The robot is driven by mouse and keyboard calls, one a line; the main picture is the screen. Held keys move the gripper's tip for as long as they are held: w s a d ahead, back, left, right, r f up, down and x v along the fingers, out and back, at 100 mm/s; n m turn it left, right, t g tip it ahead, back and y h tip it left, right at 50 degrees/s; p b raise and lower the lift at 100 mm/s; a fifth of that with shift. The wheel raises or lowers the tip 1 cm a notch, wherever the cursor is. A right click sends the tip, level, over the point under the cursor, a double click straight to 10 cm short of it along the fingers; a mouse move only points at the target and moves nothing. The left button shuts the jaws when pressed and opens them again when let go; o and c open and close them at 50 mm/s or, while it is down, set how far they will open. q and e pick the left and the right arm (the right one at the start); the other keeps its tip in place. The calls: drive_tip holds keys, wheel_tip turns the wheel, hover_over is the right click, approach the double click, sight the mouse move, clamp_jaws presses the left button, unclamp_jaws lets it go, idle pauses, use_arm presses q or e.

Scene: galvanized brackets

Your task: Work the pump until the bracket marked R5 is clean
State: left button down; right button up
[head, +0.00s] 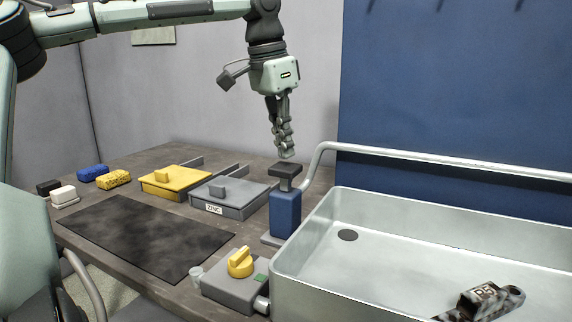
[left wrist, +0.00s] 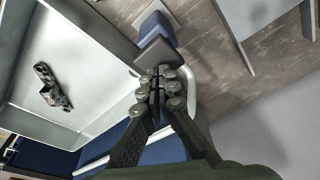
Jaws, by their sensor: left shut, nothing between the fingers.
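The pump (head: 285,213) is a blue block with a dark grey push cap (head: 285,171) on a short stem, standing just left of the sink. My left gripper (head: 286,152) is shut and empty, pointing down just above the cap; whether it touches the cap I cannot tell. In the left wrist view the closed fingertips (left wrist: 160,80) lie beside the cap (left wrist: 155,54). The bracket marked R5 (head: 485,299) lies in the sink (head: 345,290) at the lower right, with dark patches on grey metal. It also shows in the left wrist view (left wrist: 51,88). My right gripper is not in view.
A metal pipe (head: 430,161) runs along the sink's back from beside the pump. A grey box with a yellow knob (head: 240,263) stands in front. Yellow (head: 173,182) and grey ZINC (head: 228,197) lidded boxes, a dark mat (head: 145,238) and several sponge-like blocks (head: 113,179) are to the left.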

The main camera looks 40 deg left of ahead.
sight(284, 166)
use_arm(q)
drive_tip(key=shift+s+x, duration=0.25)
drive_tip(key=shift+x, duration=0.85)
drive_tip(key=shift+s+x, duration=0.2)
drive_tip(key=shift+x, duration=0.9)
drive_tip(key=shift+a, duration=0.1)
drive_tip(key=shift+w+v, duration=0.2)
drive_tip(key=shift+v, duration=0.85)
drive_tip(key=shift+w+v, duration=0.25)
drive_tip(key=shift+v, duration=0.75)
drive_tip(key=shift+r, duration=0.1)
drive_tip(key=shift+s+f, duration=0.1)
drive_tip(key=shift+f, duration=2.1)
drive_tip(key=shift+r, duration=0.1)
drive_tip(key=shift+w+v, duration=0.2)
drive_tip(key=shift+v, duration=0.8)
drive_tip(key=shift+w+v, duration=0.25)
drive_tip(key=shift+v, duration=0.8)
drive_tip(key=shift+r, duration=0.1)
